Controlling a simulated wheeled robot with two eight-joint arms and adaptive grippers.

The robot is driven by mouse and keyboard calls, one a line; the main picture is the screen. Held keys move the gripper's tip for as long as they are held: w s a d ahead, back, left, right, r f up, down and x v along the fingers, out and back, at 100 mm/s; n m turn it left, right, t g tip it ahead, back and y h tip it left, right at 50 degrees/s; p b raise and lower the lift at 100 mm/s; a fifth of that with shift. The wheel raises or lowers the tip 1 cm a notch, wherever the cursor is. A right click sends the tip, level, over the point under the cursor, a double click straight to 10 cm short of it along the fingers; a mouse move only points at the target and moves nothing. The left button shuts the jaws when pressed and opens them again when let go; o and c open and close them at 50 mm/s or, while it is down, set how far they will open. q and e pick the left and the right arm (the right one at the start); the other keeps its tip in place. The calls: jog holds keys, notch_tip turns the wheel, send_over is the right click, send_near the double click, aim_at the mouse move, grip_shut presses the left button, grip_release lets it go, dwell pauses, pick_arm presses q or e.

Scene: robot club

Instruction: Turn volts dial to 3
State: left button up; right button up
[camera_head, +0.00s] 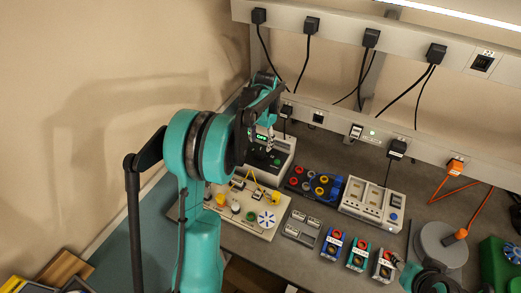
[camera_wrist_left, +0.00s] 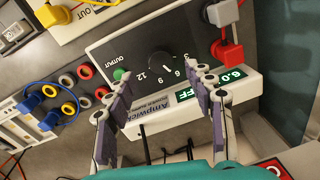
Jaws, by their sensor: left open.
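The Ampwick power supply (camera_head: 283,150) stands on the bench and shows upside down in the left wrist view (camera_wrist_left: 110,52). Its black volts dial (camera_wrist_left: 160,75) has printed numbers around it and a small white pointer line, too small to read exactly. Its display (camera_wrist_left: 233,76) reads 6.0, with a green OFF beside it. A green button (camera_wrist_left: 121,74) sits by the OUTPUT label. My left gripper (camera_wrist_left: 158,80) is open and empty, fingers spread on either side of the dial's area, apparently above the panel; contact is not visible. Part of my right arm (camera_head: 432,280) shows at lower right, gripper unclear.
A cream board with small parts (camera_head: 262,229) lies in front of the supply. Coloured sockets (camera_head: 315,184) and a white meter unit (camera_head: 372,204) stand to its right. Several small modules (camera_head: 358,255) line the front. A socket rail with black plugs (camera_head: 371,38) runs behind.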

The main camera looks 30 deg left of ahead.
aim_at(260, 152)
pick_arm(q)
jog(key=f, duration=0.2)
jog(key=f+b, duration=0.1)
jog(key=f, duration=0.2)
jog(key=shift+a+f, duration=0.2)
jog(key=shift+f, duration=0.1)
jog(key=c, duration=1.2)
